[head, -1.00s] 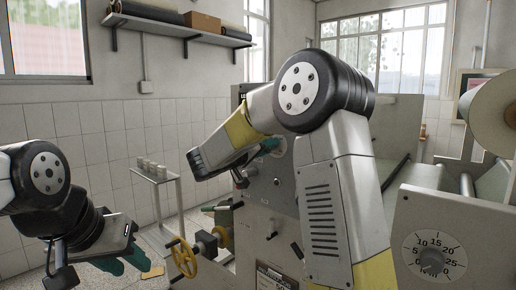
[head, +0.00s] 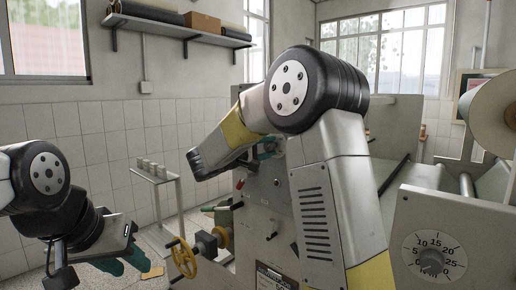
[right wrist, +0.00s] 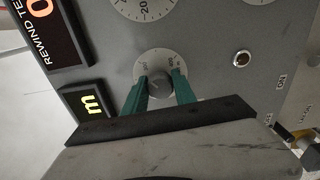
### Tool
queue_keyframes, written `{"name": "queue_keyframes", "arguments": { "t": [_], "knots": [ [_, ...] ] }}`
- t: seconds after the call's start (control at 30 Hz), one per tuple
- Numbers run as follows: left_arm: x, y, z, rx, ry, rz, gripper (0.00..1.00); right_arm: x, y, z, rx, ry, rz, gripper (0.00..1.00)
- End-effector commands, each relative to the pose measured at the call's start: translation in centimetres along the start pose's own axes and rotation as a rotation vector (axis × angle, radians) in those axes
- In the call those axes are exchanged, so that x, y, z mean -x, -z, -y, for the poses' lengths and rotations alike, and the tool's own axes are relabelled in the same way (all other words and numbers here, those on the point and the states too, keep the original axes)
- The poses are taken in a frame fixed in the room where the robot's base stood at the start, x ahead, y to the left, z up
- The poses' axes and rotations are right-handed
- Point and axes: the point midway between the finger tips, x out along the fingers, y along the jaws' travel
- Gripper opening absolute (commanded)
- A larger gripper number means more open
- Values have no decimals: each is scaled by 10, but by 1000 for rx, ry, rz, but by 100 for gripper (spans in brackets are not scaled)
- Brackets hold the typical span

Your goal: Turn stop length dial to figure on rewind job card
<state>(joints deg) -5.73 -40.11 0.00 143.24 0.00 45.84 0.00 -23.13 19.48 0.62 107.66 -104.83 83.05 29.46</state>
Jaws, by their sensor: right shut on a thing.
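In the right wrist view, a small dial with a dark round knob (right wrist: 158,83) sits on a pale graduated disc (right wrist: 139,68) on a grey panel. The teal fingers of my right gripper (right wrist: 160,92) are shut on this knob, one on each side. Its figures are too small to read. In the head view my right gripper (head: 266,150) is at the machine's front panel, partly behind my own arm. My left gripper (head: 118,264) hangs low at the left, away from the machine; its finger gap is unclear.
A larger dial (right wrist: 147,6) and lit displays, one reading "m" (right wrist: 90,104), lie near the held knob. A yellow handwheel (head: 182,257) projects below. At right stands a panel with a numbered dial (head: 431,260). A small table (head: 160,175) stands behind at left.

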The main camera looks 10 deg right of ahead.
Motion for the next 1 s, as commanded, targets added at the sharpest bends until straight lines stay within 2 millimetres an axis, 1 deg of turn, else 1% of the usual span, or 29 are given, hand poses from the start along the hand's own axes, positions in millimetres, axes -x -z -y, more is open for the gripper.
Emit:
{"name": "queue_keyframes", "arguments": {
  "t": [0.1,0.3,0.87,0.9,0.97,1.0],
  "knots": [
    [0,0,0,0,0,0,36,1,1,1,62,2,-2,0],
    [0,0,0,0,0,0,36,1,1,1,127,2,-3,0],
    [0,0,0,0,0,0,36,1,1,1,154,3,-3,0],
    [0,0,0,0,0,0,36,1,1,1,153,3,-3,40],
    [0,0,0,0,0,0,36,1,1,1,153,2,-3,52],
    [0,0,0,0,0,0,36,1,1,1,153,2,-3,54]
  ]
}}
